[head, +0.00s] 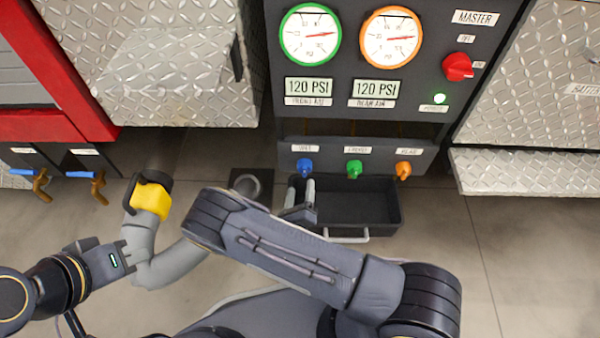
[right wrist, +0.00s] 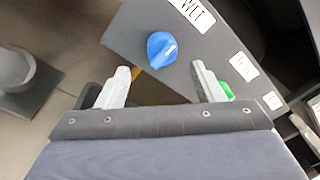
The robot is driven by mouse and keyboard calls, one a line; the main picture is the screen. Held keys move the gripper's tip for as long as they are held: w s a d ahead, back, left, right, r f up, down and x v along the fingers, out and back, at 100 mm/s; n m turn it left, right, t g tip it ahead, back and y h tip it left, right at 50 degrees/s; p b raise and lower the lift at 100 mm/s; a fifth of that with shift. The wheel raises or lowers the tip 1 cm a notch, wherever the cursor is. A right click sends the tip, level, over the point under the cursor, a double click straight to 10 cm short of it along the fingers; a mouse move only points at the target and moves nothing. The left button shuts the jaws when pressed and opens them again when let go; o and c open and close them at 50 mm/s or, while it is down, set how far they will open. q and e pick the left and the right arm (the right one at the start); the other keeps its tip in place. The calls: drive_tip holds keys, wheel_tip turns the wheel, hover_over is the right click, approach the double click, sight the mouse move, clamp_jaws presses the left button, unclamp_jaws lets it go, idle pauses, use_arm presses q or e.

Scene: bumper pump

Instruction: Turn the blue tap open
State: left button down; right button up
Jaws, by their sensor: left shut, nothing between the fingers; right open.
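The blue tap (head: 305,166) is the leftmost of three coloured taps on the dark panel, under a label reading WET. In the right wrist view the blue tap (right wrist: 161,50) is a rounded knob with a pale mark, lying between and just beyond the two fingertips. My right gripper (head: 301,196) is open and empty, just in front of the blue tap; its two pale fingers also show in the right wrist view (right wrist: 161,72). No contact with the tap is visible. My left gripper (head: 122,256) is shut at the left, beside a grey hose (head: 150,262).
A green tap (head: 354,168) and an orange tap (head: 403,170) sit right of the blue one. A black tray (head: 385,222) stands below them. The hose's yellow coupling (head: 150,198) stands at left. Two blue-handled brass valves (head: 41,182) are at far left.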

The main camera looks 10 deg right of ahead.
sight(303, 173)
drive_tip(key=shift+b+x, duration=1)
drive_tip(key=shift+x, duration=2.45)
drive_tip(key=c, duration=0.9)
drive_tip(key=shift+c, duration=0.2)
